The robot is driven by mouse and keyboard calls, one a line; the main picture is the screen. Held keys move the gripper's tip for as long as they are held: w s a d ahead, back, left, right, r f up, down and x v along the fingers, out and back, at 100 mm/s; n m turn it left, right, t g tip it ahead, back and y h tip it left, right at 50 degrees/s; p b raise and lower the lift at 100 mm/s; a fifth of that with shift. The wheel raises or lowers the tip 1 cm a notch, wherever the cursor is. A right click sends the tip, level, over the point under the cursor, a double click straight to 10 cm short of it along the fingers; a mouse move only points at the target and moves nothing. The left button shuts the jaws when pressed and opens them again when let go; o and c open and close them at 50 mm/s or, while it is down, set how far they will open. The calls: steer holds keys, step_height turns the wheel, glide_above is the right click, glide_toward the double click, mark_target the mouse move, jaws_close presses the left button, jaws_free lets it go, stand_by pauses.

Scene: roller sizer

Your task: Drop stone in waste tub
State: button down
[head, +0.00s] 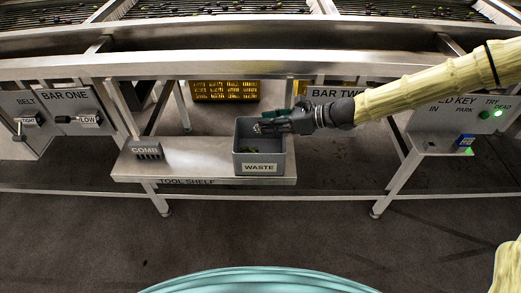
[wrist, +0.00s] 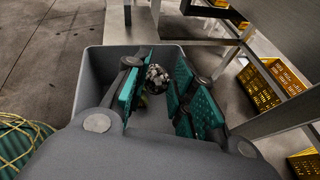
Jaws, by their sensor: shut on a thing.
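The grey waste tub (head: 240,160), labelled WASTE, stands on the tool shelf. Some green bits lie inside it. My gripper (head: 272,126) is over the tub's opening, coming in from the right. In the wrist view its green-padded fingers (wrist: 155,88) are shut on a grey-white speckled stone (wrist: 156,75). The stone sits between the fingertips, over the inside of the tub (wrist: 90,68). The fingers hide part of the stone and part of the tub's inside.
The tool shelf (head: 205,157) also carries a comb block (head: 146,149) left of the tub. The BAR ONE panel (head: 65,110) is at left and a key panel (head: 460,115) at right. A yellow crate (head: 225,90) stands behind. A metal beam (head: 200,68) runs above.

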steer(key=shift+r, duration=0.1)
steer(key=c, duration=1.1)
jaws_free()
steer(key=v, duration=1.2)
